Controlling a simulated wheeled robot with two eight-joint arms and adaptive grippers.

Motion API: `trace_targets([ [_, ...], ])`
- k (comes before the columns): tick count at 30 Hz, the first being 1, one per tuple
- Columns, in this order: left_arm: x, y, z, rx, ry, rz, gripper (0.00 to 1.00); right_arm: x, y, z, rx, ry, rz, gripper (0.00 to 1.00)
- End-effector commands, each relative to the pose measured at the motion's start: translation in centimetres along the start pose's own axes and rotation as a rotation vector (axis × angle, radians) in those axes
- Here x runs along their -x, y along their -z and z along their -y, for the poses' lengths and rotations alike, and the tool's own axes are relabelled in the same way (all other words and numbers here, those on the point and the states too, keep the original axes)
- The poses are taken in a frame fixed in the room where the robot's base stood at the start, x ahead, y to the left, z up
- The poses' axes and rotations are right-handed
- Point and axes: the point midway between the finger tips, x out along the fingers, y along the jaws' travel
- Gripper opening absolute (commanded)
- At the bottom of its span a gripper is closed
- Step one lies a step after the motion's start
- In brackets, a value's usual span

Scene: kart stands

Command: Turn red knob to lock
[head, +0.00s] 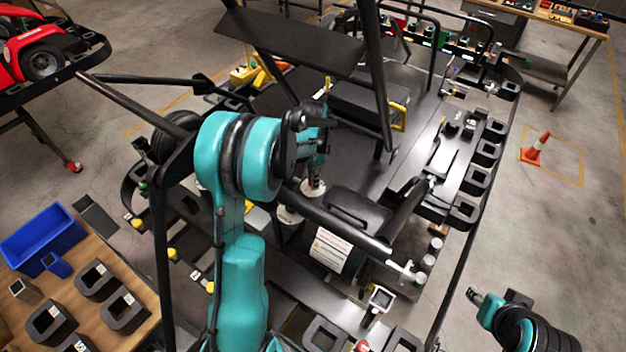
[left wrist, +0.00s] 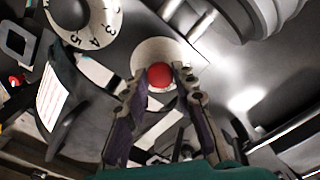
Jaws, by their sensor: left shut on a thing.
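The red knob (left wrist: 160,75) sits on a round pale dial plate (left wrist: 150,52) in the left wrist view. My left gripper (left wrist: 160,80) has one finger on each side of it and is shut on it. In the head view my left gripper (head: 315,180) reaches down to the kart behind the dark tube, and the knob is mostly hidden there. A second white dial with numbers (left wrist: 88,18) is at the upper left of the knob. My right gripper (head: 476,296) is at the lower right of the head view, away from the kart; its fingers are too small to read.
A dark tube (head: 335,223) with a white warning label (head: 329,250) nearby crosses in front of the dials. The black steering-side frame and seat panel (head: 290,40) rise above. A wooden table with a blue bin (head: 42,238) stands left. An orange cone (head: 535,150) is on open floor right.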

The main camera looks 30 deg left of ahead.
Motion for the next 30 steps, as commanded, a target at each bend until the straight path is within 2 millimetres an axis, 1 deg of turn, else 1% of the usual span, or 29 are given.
trace_targets([
  [1,-0.20,-0.02,-0.02,0.031,0.000,0.000,0.00,-0.35,-0.25,0.00,0.000,0.000,0.000,0.40],
  [6,-0.15,-0.01,-0.02,0.139,0.000,0.000,0.00,-0.83,-0.59,0.00,0.000,0.000,0.000,0.40],
  [13,-0.10,-0.01,-0.01,0.242,0.000,0.000,0.00,-1.21,-0.86,0.00,0.000,0.000,0.000,0.40],
  [19,-0.04,-0.01,-0.02,0.279,0.000,0.000,0.00,-1.32,-0.94,0.00,0.000,0.000,0.000,0.40],
  [30,-0.01,-0.02,-0.02,0.284,0.000,0.000,0.00,-1.32,-0.94,0.00,0.000,0.000,0.000,0.40],
])
